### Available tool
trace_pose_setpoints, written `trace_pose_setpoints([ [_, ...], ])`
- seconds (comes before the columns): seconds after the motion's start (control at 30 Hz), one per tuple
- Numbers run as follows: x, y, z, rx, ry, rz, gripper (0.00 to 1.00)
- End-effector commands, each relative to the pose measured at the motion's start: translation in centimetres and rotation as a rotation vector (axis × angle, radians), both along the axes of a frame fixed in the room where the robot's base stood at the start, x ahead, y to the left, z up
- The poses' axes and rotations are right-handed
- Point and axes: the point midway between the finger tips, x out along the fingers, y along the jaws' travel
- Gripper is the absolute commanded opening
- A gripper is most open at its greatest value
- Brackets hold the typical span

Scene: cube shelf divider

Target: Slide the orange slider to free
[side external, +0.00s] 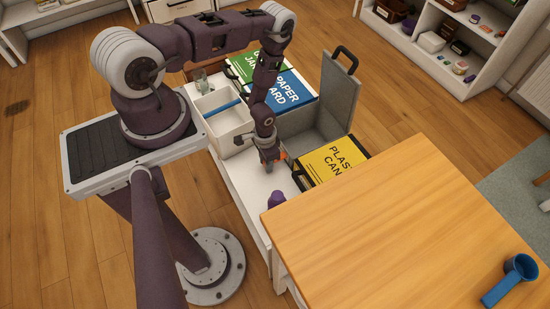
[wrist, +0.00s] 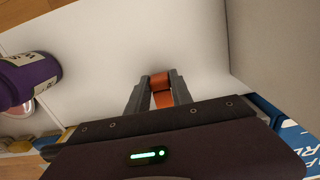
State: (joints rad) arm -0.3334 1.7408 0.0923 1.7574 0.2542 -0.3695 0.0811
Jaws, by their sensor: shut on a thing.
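The orange slider (wrist: 161,81) shows between my gripper's two fingertips (wrist: 160,86) in the wrist view, with the fingers shut on it. In the side view my gripper (side external: 269,162) points down at the white surface, and only a small bit of the orange slider (side external: 283,155) shows beside the fingers. The fingers hide most of the slider, and I cannot tell how far along its travel it sits.
A purple container (side external: 277,199) stands near my gripper; it also shows in the wrist view (wrist: 30,80). A grey bin with a raised lid (side external: 338,90), a yellow bin (side external: 332,164), a white divided tray (side external: 222,120) and a wooden table (side external: 400,220) surround the spot.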

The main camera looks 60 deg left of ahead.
Motion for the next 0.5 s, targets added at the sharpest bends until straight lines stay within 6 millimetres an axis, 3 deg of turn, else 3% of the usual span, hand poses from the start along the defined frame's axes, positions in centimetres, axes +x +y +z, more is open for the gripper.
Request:
trace_pose_setpoints([
  [0.3, -0.73, -0.02, 0.03, -0.001, 0.008, 0.001, 0.00],
  [0.33, -0.75, -0.02, 0.03, -0.001, 0.008, 0.001, 0.31],
  [0.43, -0.69, -0.03, 0.03, -0.001, 0.007, 0.001, 0.49],
  [0.5, -0.63, -0.02, 0.03, -0.001, 0.006, 0.001, 0.49],
])
